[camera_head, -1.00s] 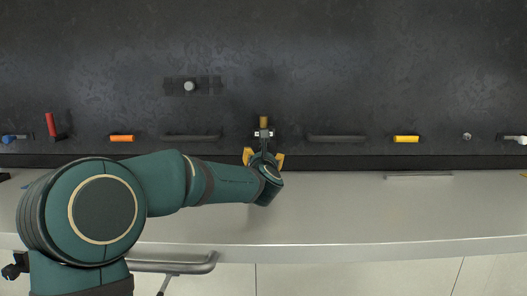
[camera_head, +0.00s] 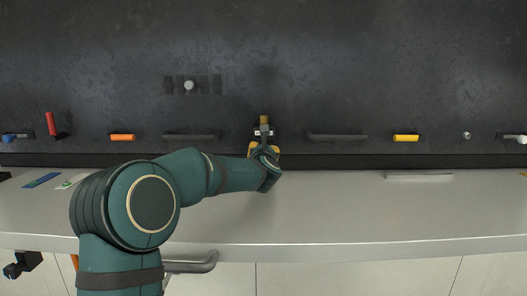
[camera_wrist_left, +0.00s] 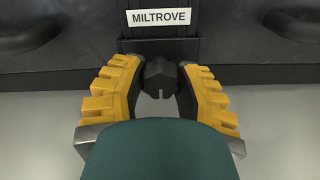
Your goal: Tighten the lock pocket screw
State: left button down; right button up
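A dark slotted knob (camera_wrist_left: 160,78) sits below a white label reading MILTROVE (camera_wrist_left: 172,17) in the left wrist view; I take it to be the lock pocket screw. My left gripper (camera_wrist_left: 160,85) has its two yellow fingers spread on either side of it. Whether the pads touch the knob cannot be told. In the head view, my left gripper (camera_head: 264,150) is at the foot of the dark wall, just below a small fitting with a brass top (camera_head: 264,120). The knob is hidden there. My right gripper is not in view.
Dark handles (camera_head: 192,136) and (camera_head: 336,137) flank the fitting. The wall also carries a red lever (camera_head: 51,124), an orange knob (camera_head: 122,137), a yellow knob (camera_head: 406,138) and a round silver knob (camera_head: 189,86). The grey counter (camera_head: 350,215) is mostly clear.

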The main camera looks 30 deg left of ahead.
pick_arm(q)
jog(key=shift+m, duration=0.6)
